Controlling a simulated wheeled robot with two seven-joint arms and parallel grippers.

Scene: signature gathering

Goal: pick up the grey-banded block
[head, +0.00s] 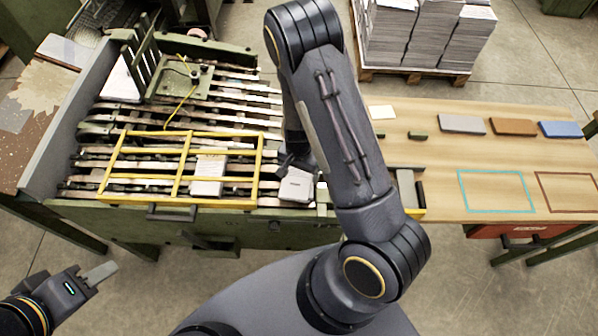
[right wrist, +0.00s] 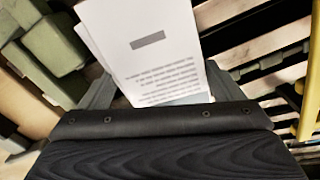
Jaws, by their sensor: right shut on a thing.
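The grey-banded block (head: 297,186), a white stack of printed pages with a grey bar on its top, is at the front right of the green machine. It also shows in the right wrist view (right wrist: 150,45), between the fingers. My right gripper (head: 292,165) is shut on it, partly hidden behind my own arm. I cannot tell whether the block touches the slats below it. My left gripper (head: 112,268) is at the lower left, over the floor, far from the block; its finger gap is not clear.
Another white block (head: 208,176) lies under the yellow guard frame (head: 182,201) on the slatted machine. A wooden table (head: 440,160) on the right bears grey (head: 462,124), brown (head: 513,127) and blue (head: 560,129) flat pieces and a bare teal outline (head: 494,211). Paper stacks (head: 425,35) stand behind.

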